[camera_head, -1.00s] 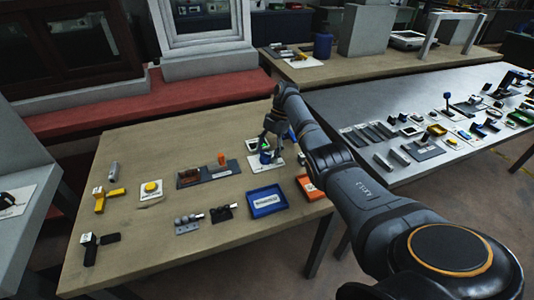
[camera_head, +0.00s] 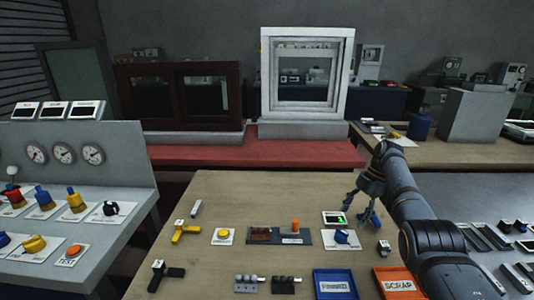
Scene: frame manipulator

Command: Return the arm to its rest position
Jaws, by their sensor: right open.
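My right arm comes in from the right in the head view, and its dark gripper (camera_head: 360,210) hangs over the back right part of the wooden table (camera_head: 240,190). Its fingers are spread and nothing shows between them. Below and close to the fingers are a small display with green digits (camera_head: 334,218) and a blue knob on a white plate (camera_head: 342,238). I cannot tell whether the fingers touch either one. My left gripper is not in view.
A blue tray (camera_head: 335,284) and an orange SCRAP tray (camera_head: 398,285) lie at the table's front right. A yellow button (camera_head: 223,235) and yellow-handled part (camera_head: 186,231) are left. A grey gauge panel (camera_head: 75,150) stands far left. A white frame (camera_head: 268,85) stands behind.

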